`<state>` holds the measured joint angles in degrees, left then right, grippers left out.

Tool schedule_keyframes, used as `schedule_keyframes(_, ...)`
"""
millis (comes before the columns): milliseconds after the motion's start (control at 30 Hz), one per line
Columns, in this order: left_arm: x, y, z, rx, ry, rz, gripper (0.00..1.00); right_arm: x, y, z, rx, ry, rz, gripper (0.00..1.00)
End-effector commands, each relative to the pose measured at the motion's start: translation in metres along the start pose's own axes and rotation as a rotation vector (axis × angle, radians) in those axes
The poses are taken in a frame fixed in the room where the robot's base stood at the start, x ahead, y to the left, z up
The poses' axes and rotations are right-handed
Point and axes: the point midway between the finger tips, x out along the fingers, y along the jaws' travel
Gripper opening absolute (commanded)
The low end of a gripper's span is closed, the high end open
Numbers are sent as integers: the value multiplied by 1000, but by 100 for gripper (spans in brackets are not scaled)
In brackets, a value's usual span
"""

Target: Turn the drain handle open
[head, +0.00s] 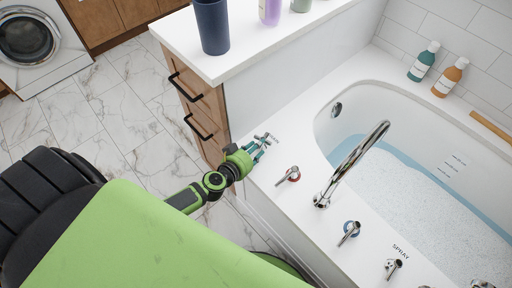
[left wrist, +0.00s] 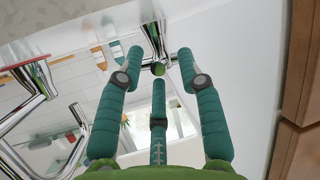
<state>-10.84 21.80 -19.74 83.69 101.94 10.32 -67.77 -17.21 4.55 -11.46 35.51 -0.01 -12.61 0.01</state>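The drain handle (head: 266,136) is a small chrome lever on the white tub deck, at the deck's left end in the head view. Faint lettering stands beside it. My left gripper (head: 259,145) has green-teal fingers and is right at this handle. The fingers are spread, with visible gaps on both sides of the handle. Whether any finger touches it, I cannot tell. My right gripper is in neither view.
A red-ringed tap handle (head: 288,174), a tall chrome spout (head: 352,162), a blue-ringed handle (head: 349,232) and a spray handle (head: 394,267) stand along the deck. The tub (head: 322,118) holds foamy water. A wooden drawer cabinet (head: 198,106) stands close to my left gripper.

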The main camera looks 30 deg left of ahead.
Motion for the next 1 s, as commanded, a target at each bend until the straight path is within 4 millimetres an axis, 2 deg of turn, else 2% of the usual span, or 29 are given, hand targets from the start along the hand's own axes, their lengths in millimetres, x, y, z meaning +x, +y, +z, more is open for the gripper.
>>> schedule_keyframes(267,2,0,0,-1,0,0,37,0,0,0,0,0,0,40)
schedule_keyframes(300,2,0,0,-1,0,0,21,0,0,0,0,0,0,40)
schedule_keyframes(367,2,0,0,-1,0,0,0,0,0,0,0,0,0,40)
schedule_keyframes(667,1,1,0,-5,1,-8,0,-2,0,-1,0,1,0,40)
schedule_keyframes(1000,0,9,-2,-65,27,-146,0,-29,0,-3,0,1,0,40)
